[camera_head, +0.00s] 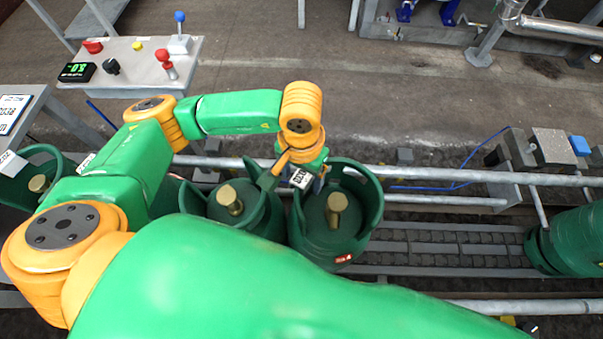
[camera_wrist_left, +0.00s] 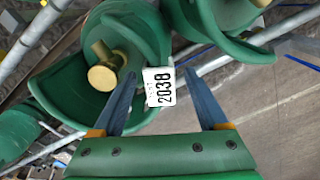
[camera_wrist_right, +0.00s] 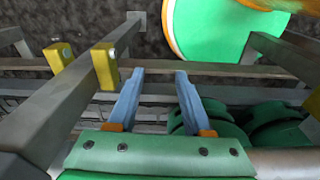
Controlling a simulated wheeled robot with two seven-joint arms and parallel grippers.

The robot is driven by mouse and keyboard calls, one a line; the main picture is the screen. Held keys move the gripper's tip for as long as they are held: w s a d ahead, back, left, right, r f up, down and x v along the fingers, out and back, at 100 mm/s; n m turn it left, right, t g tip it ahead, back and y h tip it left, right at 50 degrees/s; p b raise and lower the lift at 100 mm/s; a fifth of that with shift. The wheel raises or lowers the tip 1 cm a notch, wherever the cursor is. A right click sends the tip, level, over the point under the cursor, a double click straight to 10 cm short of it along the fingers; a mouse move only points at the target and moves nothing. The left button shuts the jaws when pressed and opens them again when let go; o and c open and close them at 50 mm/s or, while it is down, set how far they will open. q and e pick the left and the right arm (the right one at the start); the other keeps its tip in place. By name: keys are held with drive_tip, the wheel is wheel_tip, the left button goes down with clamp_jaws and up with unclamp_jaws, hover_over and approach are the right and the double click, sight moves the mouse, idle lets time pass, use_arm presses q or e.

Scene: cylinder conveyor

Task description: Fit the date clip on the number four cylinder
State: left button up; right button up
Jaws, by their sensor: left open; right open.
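A white date clip reading 2038 (camera_wrist_left: 160,87) sits at the collar rim of a green cylinder (camera_wrist_left: 140,30) with a brass valve. In the head view that clip (camera_head: 300,178) is by the collar of the rightmost cylinder in the row (camera_head: 320,237). My left gripper (camera_wrist_left: 160,78) is open, with one finger on each side of the clip; a gap shows on both sides. Whether the clip is fully seated cannot be told. My right gripper (camera_wrist_right: 160,73) is open and empty above the rails, hidden in the head view.
Another cylinder (camera_head: 228,203) stands close beside it, and one (camera_head: 30,190) is at far left. A table with white plates (camera_head: 12,113) is at left. A control panel (camera_head: 130,60) is behind. A lying green cylinder (camera_head: 575,242) is at right. The conveyor between (camera_head: 450,240) is free.

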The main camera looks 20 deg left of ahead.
sight(301, 178)
use_arm(q)
drive_tip(key=shift+r, duration=0.1)
wheel_tip(301, 178, up, 6)
drive_tip(key=shift+f+b, duration=0.1)
drive_tip(key=shift+b, duration=0.4)
drive_tip(key=shift+r, duration=0.55)
